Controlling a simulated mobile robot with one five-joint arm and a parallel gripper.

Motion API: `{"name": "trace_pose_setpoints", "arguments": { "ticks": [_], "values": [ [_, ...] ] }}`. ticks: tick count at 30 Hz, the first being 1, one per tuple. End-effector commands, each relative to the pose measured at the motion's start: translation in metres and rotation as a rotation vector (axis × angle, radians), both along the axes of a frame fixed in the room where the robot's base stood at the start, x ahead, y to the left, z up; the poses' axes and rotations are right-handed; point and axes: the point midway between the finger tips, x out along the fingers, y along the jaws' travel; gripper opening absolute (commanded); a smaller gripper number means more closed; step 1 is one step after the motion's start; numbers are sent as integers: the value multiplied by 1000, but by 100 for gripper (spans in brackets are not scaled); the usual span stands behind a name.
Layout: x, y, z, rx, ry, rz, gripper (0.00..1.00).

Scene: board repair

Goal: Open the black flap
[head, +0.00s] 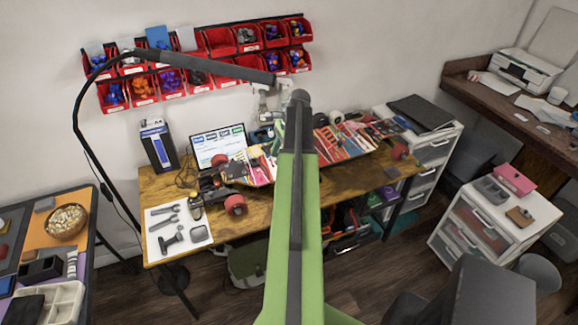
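No black flap can be made out for certain. A flat black panel (421,112) lies on top of the white drawer unit behind the workbench's right end. A large dark box (490,292) stands at the lower right, its top surface facing me; I cannot tell whether either has a flap. My green arm rises through the middle of the view and hides part of the bench. Pale grey parts near its far end, beside the lamp head, may be my gripper (264,104); its fingers are too small and covered to read.
The wooden workbench (345,187) holds a laptop (218,143), tools and red-wheeled skateboard parts. A black floor lamp (77,105) arches over it. Red bins (222,42) hang on the wall. A side table (88,237) stands left, a white drawer cart (470,230) right. Some floor shows between.

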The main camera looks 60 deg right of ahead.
Motion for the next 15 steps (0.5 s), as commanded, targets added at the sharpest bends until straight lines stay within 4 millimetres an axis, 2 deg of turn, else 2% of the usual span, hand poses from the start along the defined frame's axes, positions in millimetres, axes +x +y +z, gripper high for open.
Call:
{"name": "trace_pose_setpoints", "arguments": {
  "ticks": [1,3,6,9,15],
  "values": [
    [-27,-33,18,25,-1,-115,35],
    [-55,-58,26,57,-2,-237,35],
    [-80,-77,31,83,-3,-339,35],
    [-89,-83,31,94,-4,-375,35],
    [-87,-81,23,93,-3,-374,35]
  ]
}}
